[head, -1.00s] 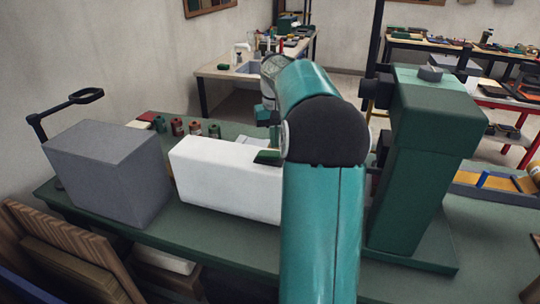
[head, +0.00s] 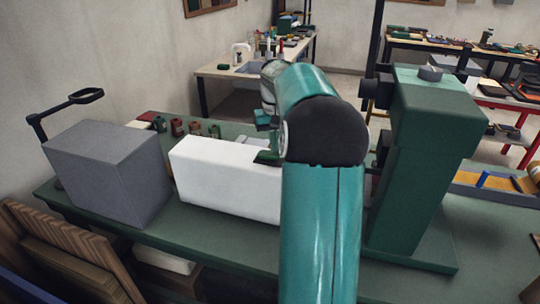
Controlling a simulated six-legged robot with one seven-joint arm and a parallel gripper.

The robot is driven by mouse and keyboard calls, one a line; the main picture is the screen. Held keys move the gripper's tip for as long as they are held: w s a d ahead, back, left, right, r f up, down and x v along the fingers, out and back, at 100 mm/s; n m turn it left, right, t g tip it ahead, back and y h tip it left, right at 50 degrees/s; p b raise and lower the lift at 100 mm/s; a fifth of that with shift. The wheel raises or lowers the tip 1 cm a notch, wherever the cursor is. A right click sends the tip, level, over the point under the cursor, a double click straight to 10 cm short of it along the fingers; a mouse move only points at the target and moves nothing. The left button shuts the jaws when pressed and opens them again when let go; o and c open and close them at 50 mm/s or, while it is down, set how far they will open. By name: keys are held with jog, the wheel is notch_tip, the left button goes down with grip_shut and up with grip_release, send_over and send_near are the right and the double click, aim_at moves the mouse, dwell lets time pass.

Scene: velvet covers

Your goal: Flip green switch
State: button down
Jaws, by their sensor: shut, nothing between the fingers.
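A dark green piece (head: 267,157), which looks like the green switch, sits at the top edge of the white box (head: 222,183). My arm covers its right side, and I cannot tell which way it is set. My gripper (head: 265,120) is partly visible as a teal part behind my arm. It is shut and empty, above and beyond the green piece in the picture. A gap shows between them, but the fingertips are too small and hidden to tell their exact distance.
The box stands on a green bench (head: 130,238) beside a grey block (head: 110,175). Several small spools (head: 195,129) stand behind it. A tall green machine (head: 420,165) rises right of my arm.

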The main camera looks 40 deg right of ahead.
jog(key=shift+f, duration=0.8)
dwell(0.4)
jog(key=shift+r, duration=3.55)
jog(key=shift+a, duration=0.1)
jog(key=s+a+r+n+t+h, duration=0.1)
jog(key=s+a+r+n, duration=0.1)
jog(key=a, duration=0.9)
jog(key=s+a+r+n+t, duration=0.1)
jog(key=a+r, duration=0.1)
jog(key=a, duration=0.9)
jog(key=s+a+f+n+t, duration=0.1)
jog(key=s+a+f, duration=0.3)
jog(key=s+a, duration=0.3)
jog(key=s+a+f+n+t+y, duration=0.1)
jog(key=s+a+f+n+t, duration=0.1)
jog(key=s+a+f, duration=0.2)
jog(key=s+a, duration=0.3)
jog(key=a, duration=0.2)
jog(key=shift+a+n+t, duration=0.25)
jog(key=shift+n+t, duration=0.05)
jog(key=shift+s, duration=0.1)
